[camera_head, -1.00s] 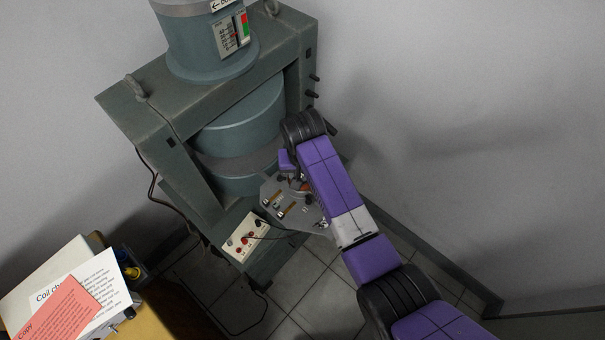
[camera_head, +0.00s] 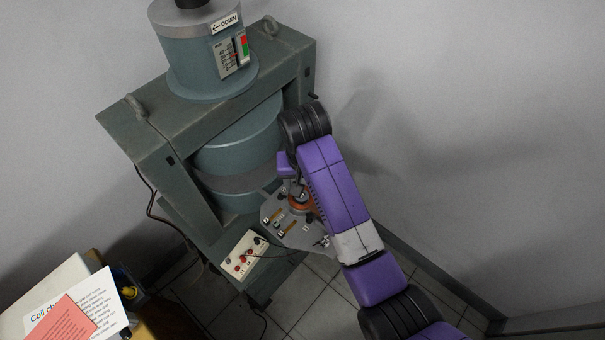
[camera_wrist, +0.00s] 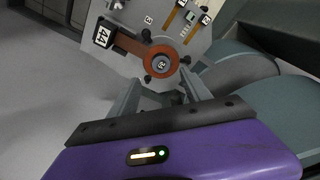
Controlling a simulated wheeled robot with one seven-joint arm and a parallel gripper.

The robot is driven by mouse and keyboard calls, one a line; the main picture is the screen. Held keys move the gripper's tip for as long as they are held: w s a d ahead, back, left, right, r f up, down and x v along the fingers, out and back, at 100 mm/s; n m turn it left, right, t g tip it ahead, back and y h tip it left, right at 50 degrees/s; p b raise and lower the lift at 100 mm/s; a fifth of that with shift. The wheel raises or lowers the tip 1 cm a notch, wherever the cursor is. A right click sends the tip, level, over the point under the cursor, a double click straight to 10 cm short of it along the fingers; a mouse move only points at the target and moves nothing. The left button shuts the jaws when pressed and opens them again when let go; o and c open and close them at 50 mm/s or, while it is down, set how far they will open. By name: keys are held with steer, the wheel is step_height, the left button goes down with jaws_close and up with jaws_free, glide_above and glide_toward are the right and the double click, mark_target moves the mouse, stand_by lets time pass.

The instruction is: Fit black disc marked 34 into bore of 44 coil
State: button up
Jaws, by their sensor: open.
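The 44 coil is a copper-orange ring (camera_wrist: 148,56) on a grey plate, with a strip running to a label marked 44 (camera_wrist: 103,35). It also shows in the head view as an orange ring (camera_head: 293,207), partly covered by my arm. The black disc (camera_wrist: 162,64) with a small pale label, its number hard to read, lies at the ring's centre, inside the bore outline. I cannot tell how deep it sits. My gripper (camera_wrist: 159,82) is open and empty, its fingers apart on the near side of the coil and not touching the disc.
The grey plate (camera_wrist: 133,17) carries dark knobs and brass strips. The big magnet's round poles (camera_head: 240,140) and frame stand beside it. A box with red terminals (camera_head: 243,254) sits below. Papers (camera_head: 75,318) lie on a bench at lower left.

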steer(key=shift+s+r, duration=0.15)
steer(key=shift+r, duration=0.9)
steer(key=shift+s+r, duration=0.15)
steer(key=shift+r, duration=0.85)
